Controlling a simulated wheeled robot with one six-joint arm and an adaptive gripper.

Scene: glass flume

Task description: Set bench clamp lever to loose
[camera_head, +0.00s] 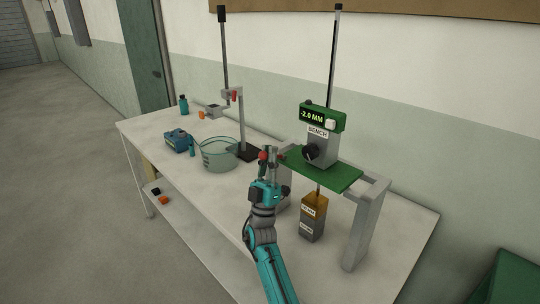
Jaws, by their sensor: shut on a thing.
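The bench gauge (320,146) is a grey block labelled "BENCH" with a dark round knob (310,153) on its front. Its green display (322,117) reads -2.0 MM. It stands on a green plate (333,174) carried by a grey frame. My gripper (268,156) is at the left end of this plate, shut on a small red part (262,155). This part appears to be the bench clamp lever, but the fingers hide most of it. I cannot tell which way the lever points.
A stand with a tall rod (241,125) is behind the tub.

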